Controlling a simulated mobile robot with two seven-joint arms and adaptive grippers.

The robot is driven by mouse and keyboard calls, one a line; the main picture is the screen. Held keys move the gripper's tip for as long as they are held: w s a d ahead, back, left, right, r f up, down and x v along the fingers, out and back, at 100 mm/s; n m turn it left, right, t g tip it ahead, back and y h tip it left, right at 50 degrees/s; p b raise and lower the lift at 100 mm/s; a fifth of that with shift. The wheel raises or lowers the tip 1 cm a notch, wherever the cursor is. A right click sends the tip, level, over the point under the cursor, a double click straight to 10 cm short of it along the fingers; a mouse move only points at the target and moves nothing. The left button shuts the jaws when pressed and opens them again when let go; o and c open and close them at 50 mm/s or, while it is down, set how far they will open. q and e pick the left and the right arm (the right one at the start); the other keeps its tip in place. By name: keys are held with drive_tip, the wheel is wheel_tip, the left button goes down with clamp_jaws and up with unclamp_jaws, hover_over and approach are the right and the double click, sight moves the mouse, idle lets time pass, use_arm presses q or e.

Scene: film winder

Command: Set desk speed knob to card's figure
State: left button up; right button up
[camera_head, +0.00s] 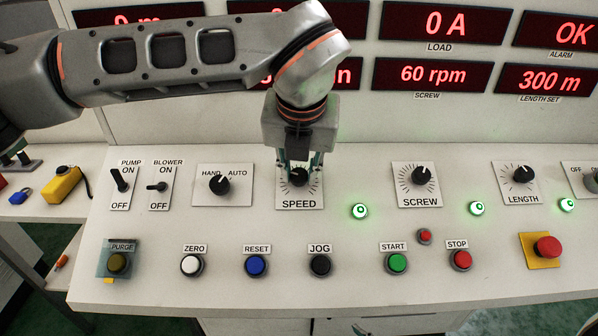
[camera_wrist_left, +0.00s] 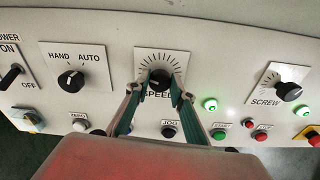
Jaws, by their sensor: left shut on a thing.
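The black SPEED knob (camera_head: 299,178) sits on a white square plate with tick marks on the sloping desk. My left gripper (camera_head: 299,168) comes down onto it from behind, with one finger on each side, and is shut on it. In the left wrist view the SPEED knob (camera_wrist_left: 160,79) shows between the tips of my left gripper (camera_wrist_left: 157,88), with the dial's tick marks fanned above it. The knob's exact pointer reading is too small to tell. My left arm covers part of the displays behind it, including most of the one above SPEED. No card is in view.
The HAND/AUTO switch (camera_head: 219,185) is left of SPEED; the SCREW knob (camera_head: 420,176) is right. A lit green lamp (camera_head: 359,211) is close by. A row of buttons, including JOG (camera_head: 320,265), runs along the front. The SCREW display (camera_head: 432,75) reads 60 rpm.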

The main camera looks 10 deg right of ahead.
use_arm(q)
drive_tip(key=m, duration=0.2)
drive_tip(key=shift+m+b, duration=0.3)
drive_tip(key=shift+b, duration=0.1)
drive_tip(key=m, duration=0.2)
drive_tip(key=shift+d+m, duration=0.1)
drive_tip(key=shift+m, duration=0.2)
drive_tip(key=m, duration=0.5)
drive_tip(key=shift+t+y, duration=0.3)
drive_tip(key=shift+s+m, duration=0.1)
drive_tip(key=shift+m, duration=2.4)
drive_tip(key=shift+p, duration=0.3)
drive_tip(key=o, duration=1.1)
drive_tip(key=shift+d, duration=0.1)
